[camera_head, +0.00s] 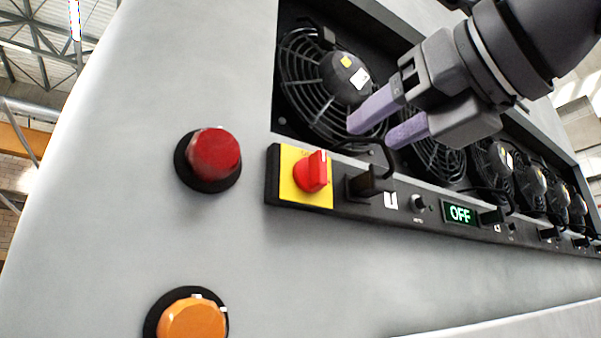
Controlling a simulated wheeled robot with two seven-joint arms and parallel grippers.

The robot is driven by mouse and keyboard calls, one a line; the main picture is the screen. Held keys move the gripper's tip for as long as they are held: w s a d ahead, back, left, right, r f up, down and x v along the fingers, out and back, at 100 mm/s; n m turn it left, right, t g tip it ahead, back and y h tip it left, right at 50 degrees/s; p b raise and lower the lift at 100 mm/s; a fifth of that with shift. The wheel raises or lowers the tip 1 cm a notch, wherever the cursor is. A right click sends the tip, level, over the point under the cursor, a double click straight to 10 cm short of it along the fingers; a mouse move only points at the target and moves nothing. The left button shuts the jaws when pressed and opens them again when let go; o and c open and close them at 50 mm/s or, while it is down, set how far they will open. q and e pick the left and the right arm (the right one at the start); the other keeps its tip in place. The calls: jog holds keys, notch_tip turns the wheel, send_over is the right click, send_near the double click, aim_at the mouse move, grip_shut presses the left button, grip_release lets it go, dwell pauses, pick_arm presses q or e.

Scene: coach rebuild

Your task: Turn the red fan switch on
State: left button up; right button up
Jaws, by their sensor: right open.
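The red fan switch (313,171) is a rotary knob on a yellow plate (300,190) at the left end of a black control strip. A green-lit display (460,214) on the strip reads OFF. My right gripper (372,128) comes in from the upper right. Its two purple fingers are apart with nothing between them, and they point left, above and to the right of the red switch. The fingers appear clear of the switch. My left gripper is not in view.
Several caged fans (325,85) sit in a recess above the strip, partly behind my right gripper. A red dome (214,153) and an orange dome (192,318) protrude from the grey panel (110,150) at the left. A black connector with a cable (368,184) stands right of the switch.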

aim_at(324, 163)
jog(key=x, duration=0.1)
jog(key=p+x, duration=0.1)
jog(key=x, duration=0.1)
jog(key=p+x, duration=0.1)
jog(key=shift+w+a+r, duration=0.15)
jog(key=shift+r, duration=0.15)
jog(key=x, duration=0.1)
jog(key=p+x, duration=0.1)
jog(key=x, duration=0.1)
jog(key=p+x, duration=0.1)
jog(key=shift+w+a+f, duration=0.15)
jog(key=shift+w+f, duration=0.05)
jog(key=shift+f, duration=0.05)
jog(key=shift+s, duration=0.2)
jog(key=shift+w, duration=0.1)
grip_shut()
